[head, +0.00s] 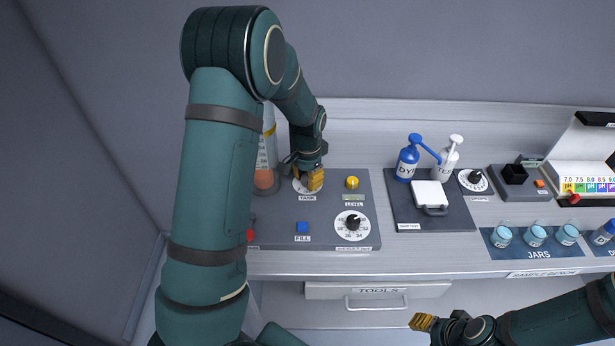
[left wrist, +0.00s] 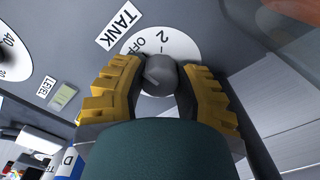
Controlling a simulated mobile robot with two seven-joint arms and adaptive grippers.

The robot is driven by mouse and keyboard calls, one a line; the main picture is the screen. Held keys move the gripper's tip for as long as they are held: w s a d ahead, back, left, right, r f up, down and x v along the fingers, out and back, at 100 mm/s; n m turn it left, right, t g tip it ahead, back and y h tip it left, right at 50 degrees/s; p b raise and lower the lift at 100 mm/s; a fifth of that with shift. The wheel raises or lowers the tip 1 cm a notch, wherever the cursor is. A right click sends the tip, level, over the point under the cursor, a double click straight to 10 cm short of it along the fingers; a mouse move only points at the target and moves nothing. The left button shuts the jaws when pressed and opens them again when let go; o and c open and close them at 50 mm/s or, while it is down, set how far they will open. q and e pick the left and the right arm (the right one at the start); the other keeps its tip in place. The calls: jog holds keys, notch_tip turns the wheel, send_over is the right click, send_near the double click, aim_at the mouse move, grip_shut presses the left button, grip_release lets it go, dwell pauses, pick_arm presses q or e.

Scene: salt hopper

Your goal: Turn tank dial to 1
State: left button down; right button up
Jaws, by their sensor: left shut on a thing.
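The tank dial (left wrist: 160,72) is a round grey knob on a white disc marked "OFF" and "2", beside a "TANK" label. In the left wrist view my left gripper (left wrist: 160,85) has its yellow fingers on both sides of the knob, shut on it. In the head view my left gripper (head: 309,180) reaches down over the white disc and hides the knob. The mark 1 is not visible, and I cannot tell the knob's setting. My right gripper (head: 424,322) is at the bottom right, in front of the bench and away from the panel; its opening is unclear.
The panel also holds a yellow knob (head: 352,182), a blue button (head: 302,227) and a numbered dial (head: 352,223). A clear column (head: 266,150) stands close left of my left gripper. Bottles (head: 408,160) and jars (head: 535,236) are farther right.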

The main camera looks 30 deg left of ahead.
aim_at(307, 177)
pick_arm(q)
jog(key=n+p, duration=0.1)
jog(key=n, duration=0.3)
jog(key=shift+n+p, duration=0.35)
jog(key=shift+n, duration=1.55)
jog(key=c, duration=0.9)
grip_release()
jog(key=shift+o, duration=0.2)
notch_tip(307, 177, up, 12)
